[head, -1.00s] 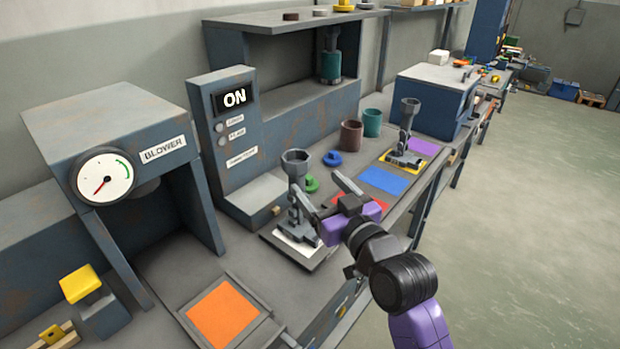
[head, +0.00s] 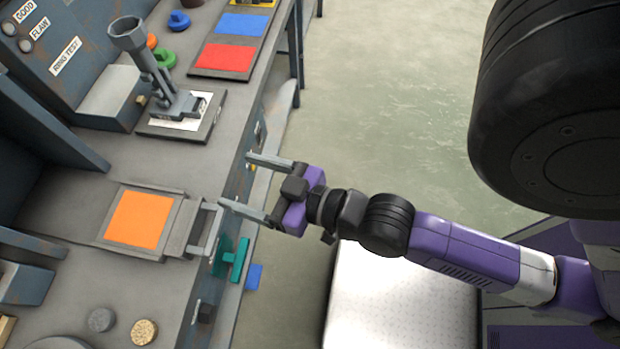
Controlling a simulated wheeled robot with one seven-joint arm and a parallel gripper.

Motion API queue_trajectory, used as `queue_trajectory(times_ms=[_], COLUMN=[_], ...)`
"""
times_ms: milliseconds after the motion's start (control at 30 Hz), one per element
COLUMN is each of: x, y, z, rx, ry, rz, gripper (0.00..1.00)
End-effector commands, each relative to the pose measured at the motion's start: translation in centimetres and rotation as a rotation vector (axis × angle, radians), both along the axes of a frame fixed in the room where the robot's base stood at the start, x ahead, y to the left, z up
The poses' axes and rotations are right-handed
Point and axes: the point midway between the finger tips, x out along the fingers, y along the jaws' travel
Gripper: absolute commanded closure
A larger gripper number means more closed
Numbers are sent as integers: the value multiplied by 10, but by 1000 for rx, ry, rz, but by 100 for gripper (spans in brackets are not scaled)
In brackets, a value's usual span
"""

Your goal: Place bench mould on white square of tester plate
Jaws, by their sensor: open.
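The grey bench mould (head: 155,70), with a cup-shaped top on a stem and a flat base, stands at the upper left in the head view. Its base rests on the white square (head: 170,124) of the dark tester plate (head: 151,133), covering much of it. White shows around the base. My gripper (head: 236,181) is open and empty at the bench's front edge, to the lower right of the mould and apart from it. Its two fingers point left, toward the bench.
A plate with an orange square (head: 140,219) and a metal handle (head: 205,232) lies close to my lower finger. Red (head: 224,57) and blue (head: 243,24) squares lie behind the tester plate. A teal handle (head: 236,260) sits at the bench front.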

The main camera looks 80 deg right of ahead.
Motion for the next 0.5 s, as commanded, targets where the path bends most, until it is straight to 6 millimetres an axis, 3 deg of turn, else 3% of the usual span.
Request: queue_trajectory(times_ms=[33,200,333,500], x=[-23,-79,-107,-122], y=[12,34,43,47], z=[-5,-6,-1,3], rx=[-2,-13,-20,-24], ry=[27,71,89,98], rz=[31,115,162,189], gripper=[23,23,23,23])
